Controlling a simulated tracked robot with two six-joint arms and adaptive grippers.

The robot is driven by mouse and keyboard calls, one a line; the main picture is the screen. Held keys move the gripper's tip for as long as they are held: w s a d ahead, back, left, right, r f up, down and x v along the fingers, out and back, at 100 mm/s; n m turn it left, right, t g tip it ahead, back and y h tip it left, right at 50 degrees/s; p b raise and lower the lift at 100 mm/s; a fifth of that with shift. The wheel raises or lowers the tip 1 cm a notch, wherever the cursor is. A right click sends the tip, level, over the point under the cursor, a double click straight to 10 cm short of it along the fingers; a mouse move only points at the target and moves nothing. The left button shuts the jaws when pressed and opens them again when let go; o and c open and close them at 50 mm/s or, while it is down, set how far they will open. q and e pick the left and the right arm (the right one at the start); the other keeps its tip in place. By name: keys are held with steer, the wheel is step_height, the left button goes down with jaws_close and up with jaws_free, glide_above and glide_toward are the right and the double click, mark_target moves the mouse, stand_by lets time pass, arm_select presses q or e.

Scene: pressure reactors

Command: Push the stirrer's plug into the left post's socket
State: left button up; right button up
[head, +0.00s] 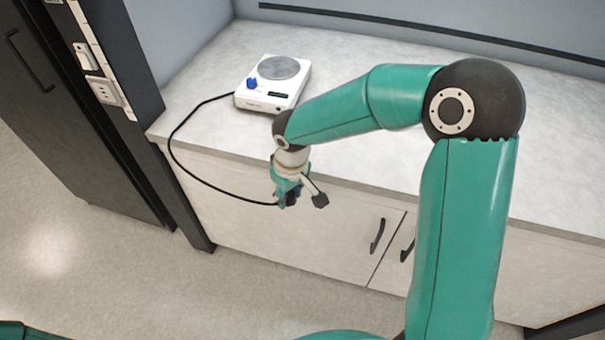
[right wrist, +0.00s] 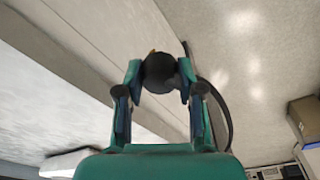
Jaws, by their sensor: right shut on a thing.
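The white stirrer (head: 273,82) with a round grey plate and a blue knob stands on the counter. Its black cable (head: 172,145) loops left off the counter edge and down to my right gripper (head: 287,198). That gripper is in front of the cabinet doors, below the counter edge. In the right wrist view its two fingers (right wrist: 160,75) are shut on the round black plug (right wrist: 158,73); the plug's pins are not clearly visible. The left post (head: 125,60) is dark with a pale strip. Its socket (head: 104,91) is apart from the plug, up and to the left. My left gripper is not in view.
A switch (head: 86,57) sits above the socket on the post. The counter (head: 345,60) is clear right of the stirrer, partly behind my right arm. Cabinet doors (head: 330,235) with dark handles lie below. The floor (head: 90,270) at the left is free.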

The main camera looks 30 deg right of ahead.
steer(key=w+a+f+m, duration=0.1)
steer(key=w+a+f, duration=0.2)
steer(key=f, duration=0.2)
steer(key=shift+a+f+m, duration=0.15)
steer(key=shift+f+m, duration=0.1)
steer(key=shift+m, duration=0.15)
